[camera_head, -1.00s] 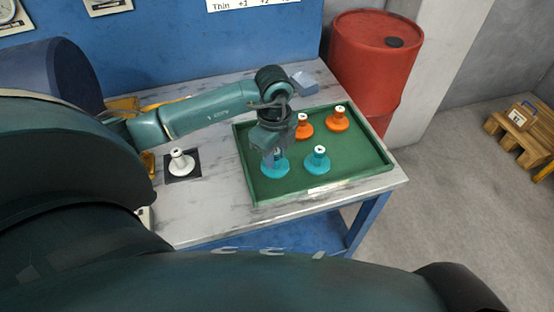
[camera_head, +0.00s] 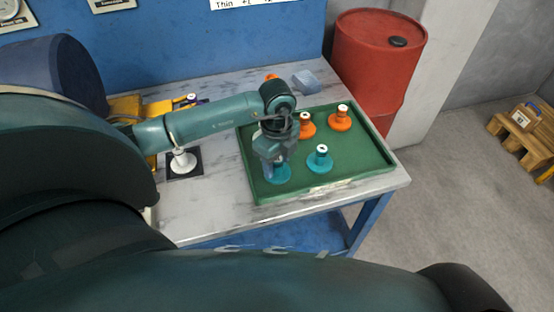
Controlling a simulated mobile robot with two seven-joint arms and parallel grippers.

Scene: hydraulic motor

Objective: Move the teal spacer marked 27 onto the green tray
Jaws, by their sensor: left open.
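A teal spacer (camera_head: 277,176) stands on the left part of the green tray (camera_head: 330,186). My left gripper (camera_head: 275,165) is open and right above this spacer, with its fingers around or just over the top; the gripper hides the upper part. A second teal spacer (camera_head: 320,160) stands upright on the tray to the right. The numbers on both are too small to read. My right gripper is not in view.
Two orange spacers (camera_head: 306,127) (camera_head: 340,119) stand on the tray's far side. A white spacer (camera_head: 182,162) stands on a black square left of the tray. A red barrel (camera_head: 380,60) is beyond the table's right corner.

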